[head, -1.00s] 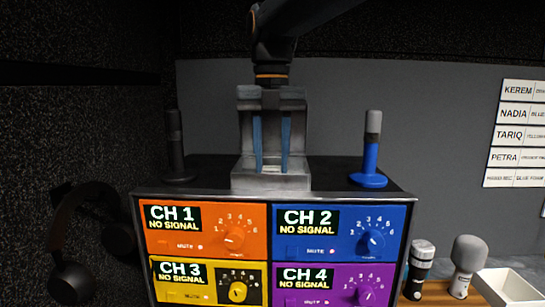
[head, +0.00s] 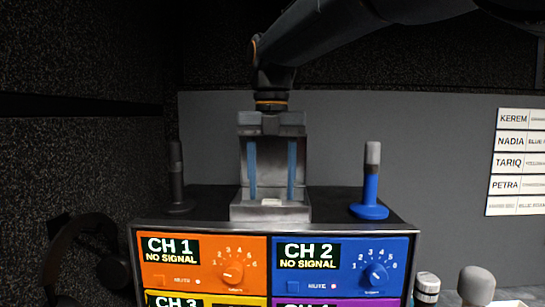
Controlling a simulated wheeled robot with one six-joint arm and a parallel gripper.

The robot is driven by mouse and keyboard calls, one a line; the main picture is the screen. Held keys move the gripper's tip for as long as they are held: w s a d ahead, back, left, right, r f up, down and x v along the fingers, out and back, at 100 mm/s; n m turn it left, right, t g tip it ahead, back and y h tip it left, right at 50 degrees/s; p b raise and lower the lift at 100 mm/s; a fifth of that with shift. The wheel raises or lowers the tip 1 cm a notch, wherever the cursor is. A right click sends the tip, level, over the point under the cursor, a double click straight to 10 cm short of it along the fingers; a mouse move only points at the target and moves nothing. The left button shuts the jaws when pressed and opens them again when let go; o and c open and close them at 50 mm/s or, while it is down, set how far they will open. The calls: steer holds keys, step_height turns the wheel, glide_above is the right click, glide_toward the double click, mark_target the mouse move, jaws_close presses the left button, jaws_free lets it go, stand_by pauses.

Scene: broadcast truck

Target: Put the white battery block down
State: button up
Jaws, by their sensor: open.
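The white battery block (head: 271,202) shows as a small pale piece at the front of a grey metal holder (head: 270,214) on top of the channel rack. Its lower part is hidden by the holder's front wall. My gripper (head: 271,196) hangs straight down over the holder. Its two blue fingers are open, one on each side of the block, with visible gaps between them and it. The fingertips are partly hidden behind the holder's front.
A black upright handset (head: 177,180) stands left of the holder and a blue one (head: 371,185) right of it. The rack's orange CH 1 panel (head: 203,263) and blue CH 2 panel (head: 340,265) face me. Microphones (head: 477,285) stand lower right. Headphones (head: 85,245) hang at left.

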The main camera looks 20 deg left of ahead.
mark_target(272, 202)
step_height(272, 202, up, 11)
steer(key=shift+f+b, duration=0.15)
steer(key=shift+b, duration=0.15)
stand_by(0.4)
